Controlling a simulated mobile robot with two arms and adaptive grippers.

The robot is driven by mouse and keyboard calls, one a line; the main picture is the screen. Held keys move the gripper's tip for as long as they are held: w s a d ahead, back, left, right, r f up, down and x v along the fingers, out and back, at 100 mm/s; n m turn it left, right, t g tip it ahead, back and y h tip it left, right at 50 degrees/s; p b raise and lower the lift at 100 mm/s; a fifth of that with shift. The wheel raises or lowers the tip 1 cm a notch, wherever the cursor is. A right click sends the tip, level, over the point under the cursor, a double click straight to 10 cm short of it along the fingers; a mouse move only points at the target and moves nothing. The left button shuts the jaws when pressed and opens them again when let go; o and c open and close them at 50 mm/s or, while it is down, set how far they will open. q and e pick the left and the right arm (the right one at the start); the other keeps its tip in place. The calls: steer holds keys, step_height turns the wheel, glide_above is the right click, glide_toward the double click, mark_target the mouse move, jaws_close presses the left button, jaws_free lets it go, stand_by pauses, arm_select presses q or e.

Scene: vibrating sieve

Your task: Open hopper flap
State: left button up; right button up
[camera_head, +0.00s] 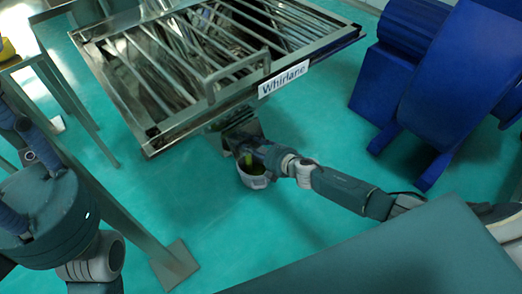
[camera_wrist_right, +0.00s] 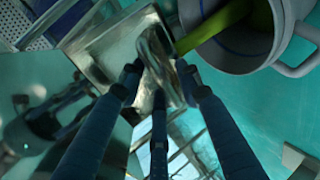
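The hopper with its barred metal grid (camera_head: 200,55) and a "Whirlane" label fills the top of the head view. A shiny metal flap (camera_head: 243,134) hangs below its front edge; in the right wrist view it is a bright plate (camera_wrist_right: 112,48) with a curved metal piece (camera_wrist_right: 153,52) on it. My right gripper (camera_head: 246,148) is at the flap. In the wrist view its fingers (camera_wrist_right: 158,75) stand on both sides of the curved piece; whether they press on it cannot be told. My left gripper (camera_head: 20,170) is at the left edge, partly cut off, away from the hopper.
A pale bucket (camera_head: 253,181) with something yellow-green stands under the flap, close to my right gripper; its rim and handle fill the wrist view's upper right (camera_wrist_right: 283,45). A blue machine (camera_head: 440,75) stands at right. A metal post (camera_head: 120,210) stands at left. Green floor is clear between.

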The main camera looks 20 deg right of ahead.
steer(key=v, duration=1.1)
steer(key=shift+s, duration=0.35)
steer(key=shift+r, duration=0.15)
